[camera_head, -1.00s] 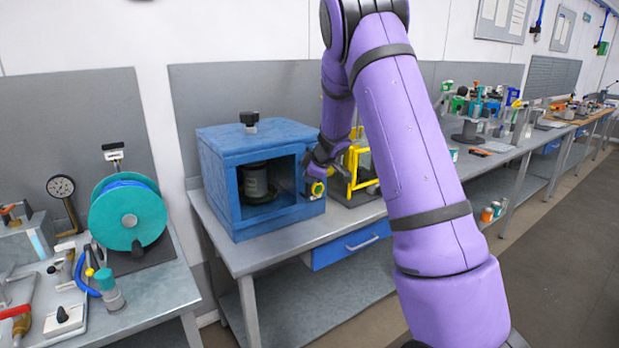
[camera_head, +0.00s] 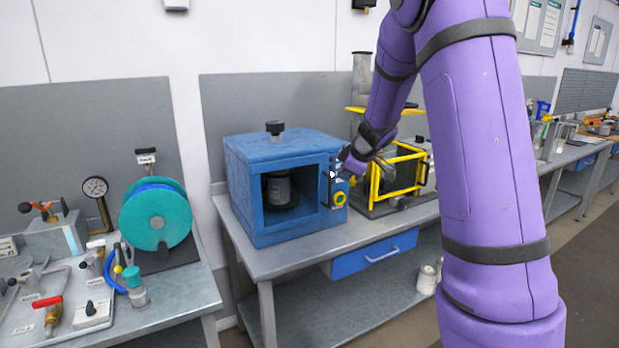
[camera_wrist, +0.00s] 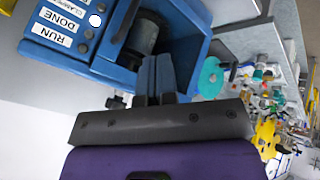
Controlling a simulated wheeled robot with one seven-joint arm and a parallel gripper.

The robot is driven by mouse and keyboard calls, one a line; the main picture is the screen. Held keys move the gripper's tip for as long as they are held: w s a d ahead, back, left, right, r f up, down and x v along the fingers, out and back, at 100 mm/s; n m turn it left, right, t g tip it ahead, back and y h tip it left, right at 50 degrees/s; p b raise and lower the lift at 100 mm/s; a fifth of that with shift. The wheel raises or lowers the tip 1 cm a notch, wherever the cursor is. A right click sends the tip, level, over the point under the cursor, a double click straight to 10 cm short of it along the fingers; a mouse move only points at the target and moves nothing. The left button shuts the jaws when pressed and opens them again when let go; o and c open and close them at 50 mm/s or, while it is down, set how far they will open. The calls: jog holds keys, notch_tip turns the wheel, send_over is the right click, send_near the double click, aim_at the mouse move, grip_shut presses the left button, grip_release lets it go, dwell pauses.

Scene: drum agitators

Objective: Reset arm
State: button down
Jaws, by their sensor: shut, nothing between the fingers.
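My gripper (camera_head: 342,170) is at the right front edge of the blue drum agitator box (camera_head: 260,228), above its yellow-ringed knob (camera_head: 340,198). Whether it touches the box cannot be told. In the wrist view, my gripper's two dark fingers (camera_wrist: 158,76) lie together, shut and empty. The blue box (camera_wrist: 182,22) is beyond them, with a panel labelled RUN, DONE and CLAMPED at the upper left. A dark drum (camera_head: 278,188) stands inside the open-fronted box; it also shows in the wrist view (camera_wrist: 143,36).
A yellow-framed machine (camera_head: 400,172) stands right of the box, partly behind my arm. A teal reel (camera_head: 156,216) and a tray of valves (camera_head: 60,300) are on the left bench. A blue drawer (camera_head: 375,255) hangs under the bench. Floor shows at the right.

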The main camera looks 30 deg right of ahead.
jog(key=s+a+r+m+t+h, duration=0.25)
jog(key=s+r+m, duration=0.2)
jog(key=r, duration=0.35)
jog(key=s+a+r+m+t+h, duration=0.1)
jog(key=s+r+m+h, duration=0.2)
jog(key=s+r, duration=0.3)
jog(key=s+a+f+m+g+y, duration=0.1)
jog(key=s+a+g, duration=0.1)
jog(key=s+a, duration=0.3)
jog(key=s+a+m+g+y, duration=0.1)
jog(key=s+a, duration=0.4)
jog(key=s, duration=0.7)
jog(key=s+a+f+m+g+y, duration=0.1)
jog(key=s+a+g+y, duration=0.1)
jog(key=s+a, duration=0.3)
jog(key=s, duration=0.3)
jog(key=shift+s+a+f+g, duration=0.3)
jog(key=shift+a+f+g, duration=0.05)
jog(key=shift+a, duration=0.05)
